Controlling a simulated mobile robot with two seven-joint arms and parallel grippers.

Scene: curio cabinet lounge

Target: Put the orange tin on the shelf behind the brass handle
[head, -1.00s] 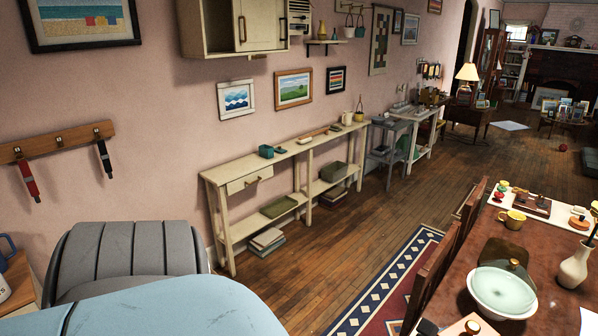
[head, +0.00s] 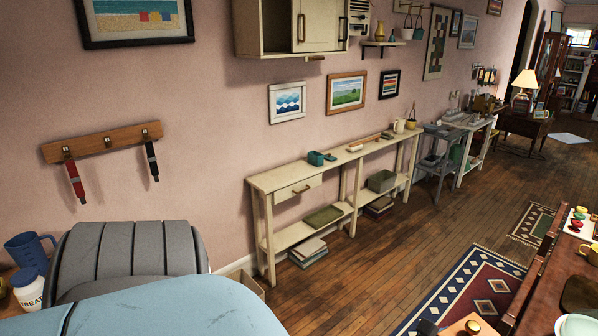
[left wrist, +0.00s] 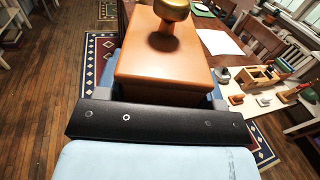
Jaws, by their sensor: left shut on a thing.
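The orange tin (left wrist: 165,70) is a box with a brass knob (left wrist: 172,9) on top, and my left gripper (left wrist: 160,100) is shut on it in the left wrist view. In the head view only the top of the tin (head: 460,326) shows at the bottom edge. A pale wall cabinet (head: 262,28) hangs at the top, its left part open and a door (head: 322,24) on its right with upright handles, one looking brass (head: 342,28). The cabinet's inside is mostly cut off. My right gripper is not in view.
A cream console table (head: 262,182) with a handled drawer (head: 297,189) and lower shelves stands along the wall under the cabinet. A wooden table (head: 560,268) is at the right.

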